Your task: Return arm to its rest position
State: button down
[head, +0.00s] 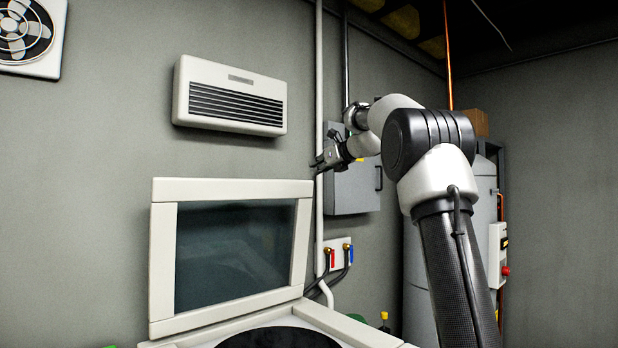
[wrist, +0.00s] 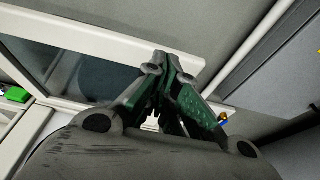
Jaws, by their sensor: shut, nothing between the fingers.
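My gripper (head: 319,163) is raised in front of the wall, at the end of my bent arm, and points left in the head view. In the wrist view its fingers (wrist: 165,72) come together at their tips, with nothing between them. It is above and to the right of the open lid (head: 232,252) of a white machine. The arm rises from the lower right of the head view and bends at a dark elbow joint.
A white wall heater (head: 230,97) hangs left of my gripper. A grey wall cabinet (head: 352,184) and a white vertical pipe (head: 319,215) are close behind it. A tall grey tank (head: 418,290) stands right, partly behind my arm. Red and blue taps (head: 338,256) are below.

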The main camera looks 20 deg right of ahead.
jog(key=s+d+f+n+g+h, duration=0.1)
jog(key=s+f+n+g, duration=0.1)
jog(key=s+f+n, duration=0.45)
jog(key=s+d+f+n+g+h, duration=0.1)
jog(key=s+f+n+g, duration=0.2)
jog(key=f+n, duration=0.55)
jog(key=s+a+f+n+g+h, duration=0.1)
jog(key=s+f+n, duration=0.4)
jog(key=s, duration=0.8)
jog(key=s+a+f+n+g, duration=0.2)
jog(key=s+f+n, duration=0.4)
jog(key=s, duration=0.8)
jog(key=s+a+f+n+g+h, duration=0.1)
jog(key=s+a+f+n, duration=0.3)
jog(key=s, duration=1)
notch_tip(320, 180, down, 3)
jog(key=shift+f+n+g+h, duration=0.2)
jog(key=shift+n+g+h, duration=0.15)
jog(key=shift+n, duration=0.85)
jog(key=shift+s, duration=0.1)
